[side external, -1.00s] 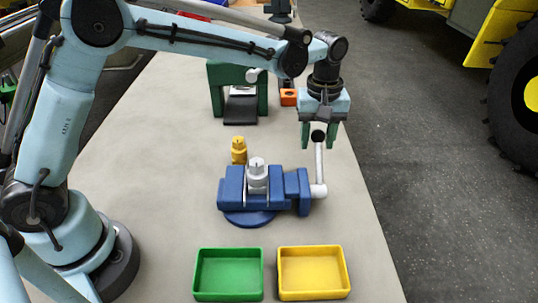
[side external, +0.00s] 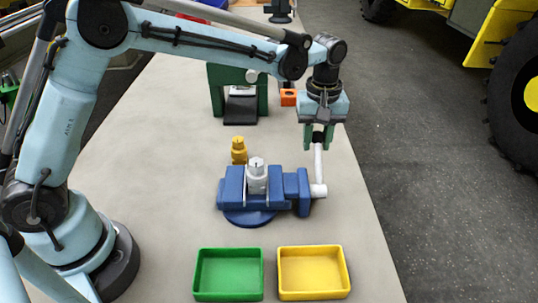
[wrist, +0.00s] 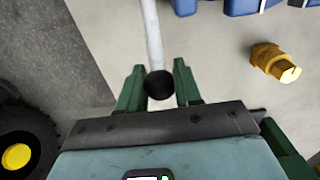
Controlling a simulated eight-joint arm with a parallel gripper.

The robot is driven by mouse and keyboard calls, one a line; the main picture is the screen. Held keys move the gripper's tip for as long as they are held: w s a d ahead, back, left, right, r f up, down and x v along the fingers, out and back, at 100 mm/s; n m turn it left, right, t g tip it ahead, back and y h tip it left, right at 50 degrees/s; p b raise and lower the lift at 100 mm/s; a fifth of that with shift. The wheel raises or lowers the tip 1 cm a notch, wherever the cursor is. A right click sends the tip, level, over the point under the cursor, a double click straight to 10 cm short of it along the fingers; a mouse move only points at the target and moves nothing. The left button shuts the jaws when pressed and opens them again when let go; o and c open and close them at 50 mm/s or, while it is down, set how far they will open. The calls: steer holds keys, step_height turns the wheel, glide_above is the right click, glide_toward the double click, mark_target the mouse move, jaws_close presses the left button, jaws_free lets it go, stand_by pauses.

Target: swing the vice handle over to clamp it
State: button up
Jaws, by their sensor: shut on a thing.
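The blue vice (side external: 233,188) stands on the bench with a silver fitting (side external: 257,178) held between its jaws. Its white handle (side external: 319,165) stands upright at the vice's right end. My gripper (side external: 318,140), with green fingers, points down at the top of the handle and is shut on its black knob, which the fingers mostly hide in the side view. In the wrist view the black knob (wrist: 159,85) lies between the two fingers (wrist: 160,88), with the white handle (wrist: 152,35) running up from it.
A brass fitting (side external: 239,150) stands behind the vice. A green tray (side external: 229,297) and a yellow tray (side external: 314,296) sit in front. The bench's right edge is close to the handle.

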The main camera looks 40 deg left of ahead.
steer(key=shift+w+a+f, duration=0.3)
steer(key=shift+f, duration=0.4)
steer(key=shift+w+a+f, duration=0.2)
steer(key=shift+f, duration=0.25)
steer(key=shift+w+a+f, duration=0.15)
steer(key=shift+f, duration=0.25)
steer(key=o, duration=0.5)
steer(key=shift+o, duration=0.2)
steer(key=shift+s+d+r, duration=0.1)
steer(key=shift+r, duration=0.2)
